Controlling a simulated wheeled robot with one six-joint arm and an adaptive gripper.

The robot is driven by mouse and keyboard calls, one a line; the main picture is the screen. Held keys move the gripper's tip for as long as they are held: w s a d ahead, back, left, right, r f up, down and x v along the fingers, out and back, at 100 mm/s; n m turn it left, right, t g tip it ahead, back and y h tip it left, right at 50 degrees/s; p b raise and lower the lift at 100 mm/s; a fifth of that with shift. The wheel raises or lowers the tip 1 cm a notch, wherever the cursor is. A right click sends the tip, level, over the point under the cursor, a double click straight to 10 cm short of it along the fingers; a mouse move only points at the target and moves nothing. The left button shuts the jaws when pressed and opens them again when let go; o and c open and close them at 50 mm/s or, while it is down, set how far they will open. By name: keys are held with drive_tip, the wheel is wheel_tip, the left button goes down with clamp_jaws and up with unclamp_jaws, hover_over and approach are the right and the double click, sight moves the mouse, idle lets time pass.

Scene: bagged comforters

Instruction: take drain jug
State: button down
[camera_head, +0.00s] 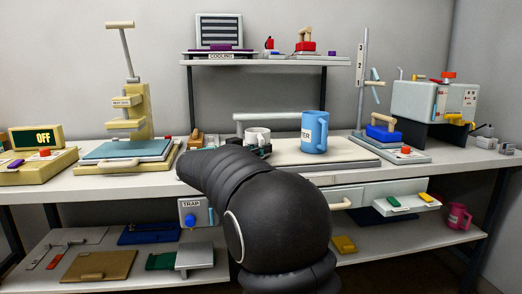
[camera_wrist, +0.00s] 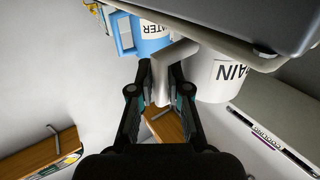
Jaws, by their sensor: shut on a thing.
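The drain jug (camera_head: 257,135) is white and stands out at the middle of the bench in the head view, partly hidden by my arm. In the wrist view the same white jug (camera_wrist: 214,78) shows the letters "AIN" upside down. My gripper (camera_wrist: 160,88) is shut on its white handle, one finger on each side. In the head view my gripper (camera_head: 262,150) is a small dark shape at the jug's lower side, mostly hidden. I cannot tell whether the jug touches the surface below.
A blue jug (camera_head: 314,132) ending in "TER" stands right of the white jug, on or near a pale board (camera_head: 350,153). A shelf (camera_head: 265,62) hangs behind.

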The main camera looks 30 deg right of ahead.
sight(265, 134)
drive_tip(key=r, duration=0.4)
drive_tip(key=shift+s+d+r+p, duration=0.15)
drive_tip(key=shift+s+d+p, duration=0.2)
drive_tip(key=s+d+r, duration=0.6)
drive_tip(key=s+d, duration=0.1)
drive_tip(key=s, duration=0.1)
drive_tip(key=shift+d+p, duration=0.15)
drive_tip(key=shift+p, duration=0.15)
drive_tip(key=shift+w, duration=0.1)
